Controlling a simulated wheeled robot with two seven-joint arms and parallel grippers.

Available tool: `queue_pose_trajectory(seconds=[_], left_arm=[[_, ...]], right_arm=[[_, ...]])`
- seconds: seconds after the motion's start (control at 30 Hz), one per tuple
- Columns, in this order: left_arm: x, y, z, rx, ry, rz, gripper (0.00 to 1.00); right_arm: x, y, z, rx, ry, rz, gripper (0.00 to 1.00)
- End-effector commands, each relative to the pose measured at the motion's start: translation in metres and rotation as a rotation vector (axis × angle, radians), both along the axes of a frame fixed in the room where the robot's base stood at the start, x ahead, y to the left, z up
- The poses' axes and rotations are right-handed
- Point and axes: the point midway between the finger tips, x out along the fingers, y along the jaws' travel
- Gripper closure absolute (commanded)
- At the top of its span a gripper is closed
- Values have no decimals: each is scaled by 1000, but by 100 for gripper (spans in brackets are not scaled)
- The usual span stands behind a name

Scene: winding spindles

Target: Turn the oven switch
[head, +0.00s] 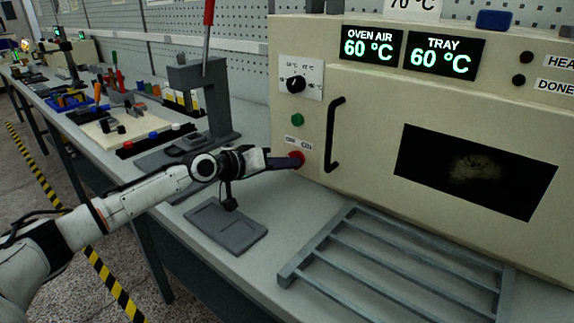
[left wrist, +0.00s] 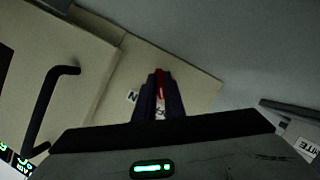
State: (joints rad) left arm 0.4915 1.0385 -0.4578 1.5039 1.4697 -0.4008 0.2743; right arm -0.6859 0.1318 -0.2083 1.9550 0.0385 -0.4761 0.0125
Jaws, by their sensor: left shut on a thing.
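The oven (head: 360,110) is a large cream box at the right in the head view. Its red switch (head: 299,155) sits low on the left of the front, under a small label that is too small to read surely. My left gripper (head: 291,162) reaches in from the left and its fingertips are at the switch. In the left wrist view, the dark fingers (left wrist: 158,95) are closed around the red switch (left wrist: 160,82), which shows as a narrow red strip between them. The fingers hide much of it, so its turn angle cannot be told. My right gripper is not in view.
Above the switch are a green button (head: 298,119) and a black dial (head: 296,84). A black door handle (head: 334,134) stands out to the right. A grey rack (head: 395,258) and a flat grey tray (head: 226,228) lie on the bench below. A press with a red lever (head: 206,45) stands behind.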

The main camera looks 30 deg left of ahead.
Motion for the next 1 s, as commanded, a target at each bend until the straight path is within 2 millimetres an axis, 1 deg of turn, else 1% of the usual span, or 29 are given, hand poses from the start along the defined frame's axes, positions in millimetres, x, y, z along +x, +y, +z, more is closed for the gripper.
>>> queue_pose_trajectory(seconds=[0.03,0.07,0.1,0.17,0.43,0.57,0.67,0.9,1.0], left_arm=[[0,0,0,-4,2,1,100],[0,0,0,-4,2,1,89],[0,0,0,-4,2,1,82],[0,0,0,-4,2,1,72],[0,0,0,-2,1,0,72],[-5,3,1,0,1,2,72],[-16,7,3,2,3,2,72],[-52,17,14,5,7,-1,72],[-63,22,17,4,6,2,72]], right_arm=[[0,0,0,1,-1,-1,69],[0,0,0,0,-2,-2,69],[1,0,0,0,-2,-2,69],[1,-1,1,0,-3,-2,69],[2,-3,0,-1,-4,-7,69],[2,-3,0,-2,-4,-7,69],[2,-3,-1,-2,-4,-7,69],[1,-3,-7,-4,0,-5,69],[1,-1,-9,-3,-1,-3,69]])
